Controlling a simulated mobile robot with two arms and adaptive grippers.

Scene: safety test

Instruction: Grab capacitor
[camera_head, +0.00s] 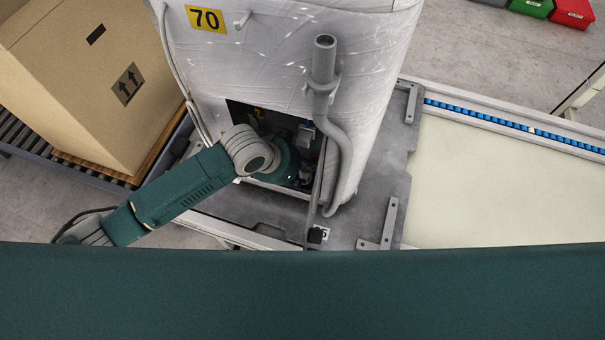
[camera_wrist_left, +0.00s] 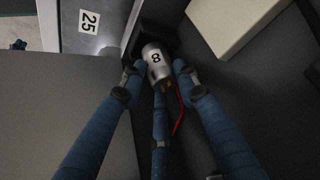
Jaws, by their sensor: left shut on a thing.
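The capacitor (camera_wrist_left: 154,62) is a silver cylinder marked 8 in the left wrist view, with brass-coloured terminals and a red wire at its near end. My left gripper (camera_wrist_left: 159,70) has its blue fingers around it, shut on it. The capacitor's far end meets a dark holder; I cannot tell whether it is still seated. In the head view my left gripper (camera_head: 300,167) reaches into the dark opening low in the white wrapped unit (camera_head: 270,75). Its fingers and the capacitor are mostly hidden there. My right gripper is not in view.
A grey bent pipe (camera_head: 324,85) runs down just right of the opening. A large cardboard box (camera_head: 95,85) stands on rollers at left. A pale conveyor (camera_head: 500,190) lies at right. In the wrist view, a plate marked 25 (camera_wrist_left: 89,21) and a pale block (camera_wrist_left: 232,22) flank the capacitor.

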